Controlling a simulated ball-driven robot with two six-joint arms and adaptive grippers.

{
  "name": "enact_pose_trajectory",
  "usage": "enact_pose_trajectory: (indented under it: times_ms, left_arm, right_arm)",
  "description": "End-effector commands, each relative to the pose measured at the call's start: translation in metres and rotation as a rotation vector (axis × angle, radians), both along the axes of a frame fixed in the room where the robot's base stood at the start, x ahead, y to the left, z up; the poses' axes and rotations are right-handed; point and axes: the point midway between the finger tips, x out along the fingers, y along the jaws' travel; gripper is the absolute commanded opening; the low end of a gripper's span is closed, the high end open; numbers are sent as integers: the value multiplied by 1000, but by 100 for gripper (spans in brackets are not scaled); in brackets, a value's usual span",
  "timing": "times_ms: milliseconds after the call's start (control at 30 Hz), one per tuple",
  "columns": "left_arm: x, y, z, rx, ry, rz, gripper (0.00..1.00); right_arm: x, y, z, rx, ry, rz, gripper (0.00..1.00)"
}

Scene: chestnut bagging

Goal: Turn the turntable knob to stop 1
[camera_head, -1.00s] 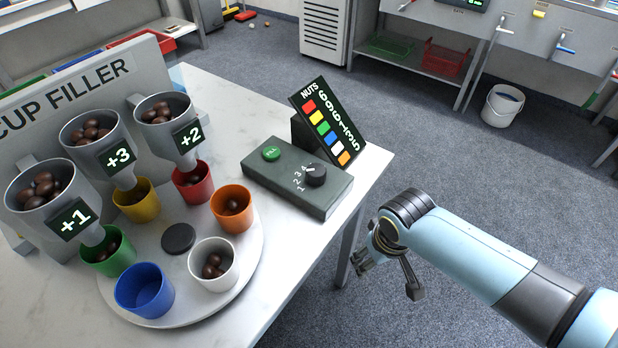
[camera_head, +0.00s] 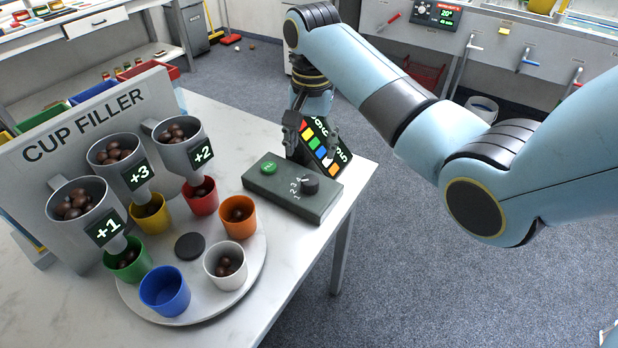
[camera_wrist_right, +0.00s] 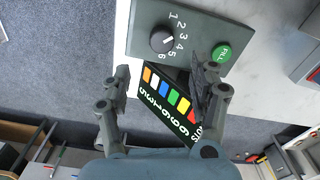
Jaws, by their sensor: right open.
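The black turntable knob (camera_head: 309,185) sits on the dark green control box (camera_head: 268,190) beside white stop numbers. It also shows in the right wrist view (camera_wrist_right: 162,41), where its white mark points up and right, roughly toward 3; the exact stop is hard to tell. My right gripper (camera_head: 309,148) is open and empty, above the far side of the box in front of the NUTS display. In the right wrist view its fingers (camera_wrist_right: 160,70) are spread apart, with the knob beyond them, untouched. The round turntable (camera_head: 236,293) carries several coloured cups. My left gripper is out of view.
The green FILL button (camera_head: 268,167) is on the same box. The tilted NUTS display (camera_head: 322,150) stands just behind it, partly covered by my gripper. Hoppers with chestnuts (camera_head: 72,205) stand at the left. The table (camera_head: 290,262) is bare in front of the box.

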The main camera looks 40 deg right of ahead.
Motion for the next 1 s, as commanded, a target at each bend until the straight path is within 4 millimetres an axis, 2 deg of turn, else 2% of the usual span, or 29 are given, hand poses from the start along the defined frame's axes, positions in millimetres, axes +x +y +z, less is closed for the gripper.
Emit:
enact_pose_trajectory:
  times_ms: [67, 167, 500, 633, 800, 1000]
  left_arm:
    - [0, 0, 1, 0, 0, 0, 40]
    - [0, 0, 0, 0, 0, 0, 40]
    - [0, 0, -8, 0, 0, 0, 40]
    - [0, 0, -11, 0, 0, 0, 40]
    - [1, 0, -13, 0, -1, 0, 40]
    - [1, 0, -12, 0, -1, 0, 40]
  right_arm:
    - [5, 0, 5, 5, 10, -26, 61]
    - [6, 0, -3, 7, 14, -35, 61]
    - [5, 0, -69, 6, 15, -32, 61]
    - [5, 0, -88, 5, 13, -31, 61]
    - [5, 0, -100, 6, 11, -31, 61]
    - [5, 0, -101, 6, 9, -30, 61]
